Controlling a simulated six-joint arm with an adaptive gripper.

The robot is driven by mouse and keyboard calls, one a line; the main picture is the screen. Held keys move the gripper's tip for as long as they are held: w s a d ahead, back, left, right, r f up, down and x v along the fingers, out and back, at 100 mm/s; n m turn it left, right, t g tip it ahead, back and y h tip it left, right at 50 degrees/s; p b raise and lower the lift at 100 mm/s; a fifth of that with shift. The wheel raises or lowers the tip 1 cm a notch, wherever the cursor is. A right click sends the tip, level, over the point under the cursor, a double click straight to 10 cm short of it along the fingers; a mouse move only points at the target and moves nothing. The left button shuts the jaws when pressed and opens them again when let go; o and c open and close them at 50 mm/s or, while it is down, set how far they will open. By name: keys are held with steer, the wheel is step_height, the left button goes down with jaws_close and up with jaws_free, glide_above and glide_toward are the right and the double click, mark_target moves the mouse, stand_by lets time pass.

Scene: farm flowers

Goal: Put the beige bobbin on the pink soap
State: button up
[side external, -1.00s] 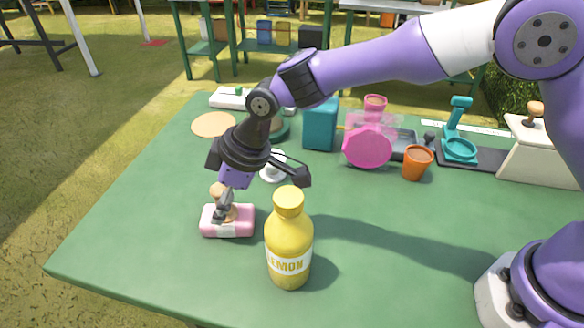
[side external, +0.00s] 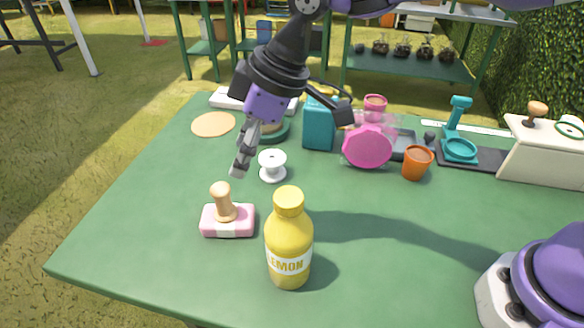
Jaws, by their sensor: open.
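The beige bobbin (side external: 223,203) stands on top of the pink soap (side external: 228,222), near the left front of the green table. The soap is a pink block with a white band around its middle. The bobbin looks upright, perhaps slightly tilted, and touches the soap's top. My gripper (side external: 240,165) is open and empty, above and behind the bobbin and apart from it.
A yellow lemon bottle (side external: 289,245) stands right of the soap. A white spool (side external: 272,166) is behind it. A teal box (side external: 319,125), pink canteen-like object (side external: 368,146) and orange pot (side external: 417,161) stand farther back. The left front table is clear.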

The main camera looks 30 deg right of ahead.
steer(key=s+d+r+m+t+h, duration=0.1)
steer(key=s+d+r+m, duration=0.2)
steer(key=d, duration=0.5)
steer(key=s+d+r+m+t+h, duration=0.1)
steer(key=s+d+r+m, duration=0.2)
steer(key=d, duration=0.5)
steer(key=s+d+f+m+h, duration=0.1)
steer(key=s+d+m, duration=0.1)
steer(key=s+d, duration=0.2)
steer(key=s+d+f+m+t+h, duration=0.1)
steer(key=s+d+f+m, duration=0.1)
steer(key=s+d+m, duration=0.1)
steer(key=shift+s+d+f+m, duration=0.3)
steer(key=shift+s+d, duration=0.6)
steer(key=shift+d, duration=0.2)
